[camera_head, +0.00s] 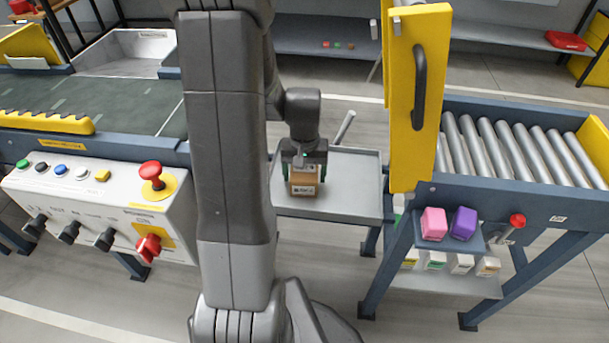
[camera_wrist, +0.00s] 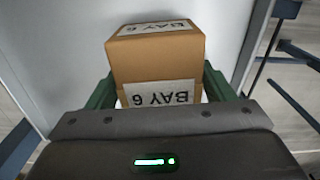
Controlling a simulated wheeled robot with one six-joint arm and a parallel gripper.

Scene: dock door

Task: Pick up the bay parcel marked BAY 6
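The parcel marked BAY 6 is a brown box with white labels; in the wrist view (camera_wrist: 155,55) the labels read upside down. In the head view the parcel (camera_head: 304,188) is at the grey tray table (camera_head: 345,203), under my gripper (camera_head: 303,172). In the wrist view my gripper (camera_wrist: 160,92) has its green fingers on either side of the parcel, very close to its sides. Whether the fingers press on it cannot be told. Whether the parcel rests on the tray or hangs just above it is also unclear.
A yellow gate panel with a dark handle (camera_head: 418,90) stands right of the tray, beside a roller conveyor (camera_head: 515,150). Pink (camera_head: 433,223) and purple (camera_head: 463,222) blocks sit on a small shelf below. A control box (camera_head: 95,205) with a red button stands left.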

